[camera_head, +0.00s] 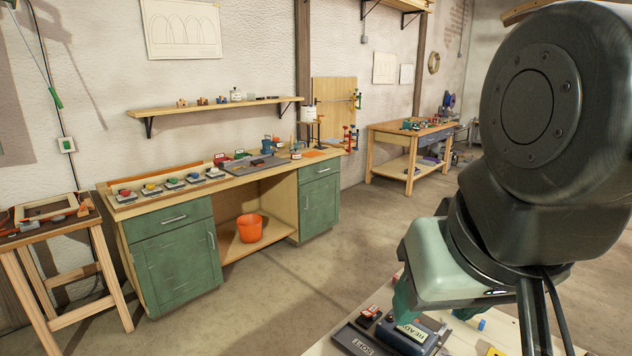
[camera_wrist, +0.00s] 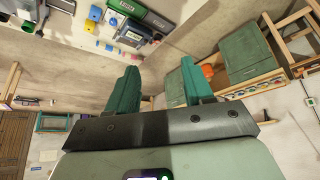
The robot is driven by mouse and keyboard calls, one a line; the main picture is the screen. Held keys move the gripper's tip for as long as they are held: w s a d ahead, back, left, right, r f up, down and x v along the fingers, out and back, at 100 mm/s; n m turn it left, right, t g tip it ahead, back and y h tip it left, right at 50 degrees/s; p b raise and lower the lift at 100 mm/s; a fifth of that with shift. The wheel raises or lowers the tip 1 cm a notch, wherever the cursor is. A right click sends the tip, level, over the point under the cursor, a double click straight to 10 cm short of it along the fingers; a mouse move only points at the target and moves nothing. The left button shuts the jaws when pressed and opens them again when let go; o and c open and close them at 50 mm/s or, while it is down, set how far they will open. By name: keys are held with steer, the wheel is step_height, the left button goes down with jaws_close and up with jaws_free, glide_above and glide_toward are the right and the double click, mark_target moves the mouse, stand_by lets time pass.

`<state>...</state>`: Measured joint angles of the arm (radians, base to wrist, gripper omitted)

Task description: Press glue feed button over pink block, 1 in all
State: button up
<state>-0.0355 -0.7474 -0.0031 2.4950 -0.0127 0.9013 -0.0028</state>
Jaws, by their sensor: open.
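My gripper (camera_wrist: 159,66) is open and empty, its two teal fingers apart in the wrist view with bare floor between them. In the head view a teal finger (camera_head: 404,302) shows low at the right, above the near table; my arm hides the rest. I cannot make out a pink block or tell which button is the glue feed.
The green-fronted workbench (camera_head: 171,249) stands along the wall, with an orange bucket (camera_head: 249,228) beneath. Open floor lies between.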

jaws_close()
stand_by(1.2)
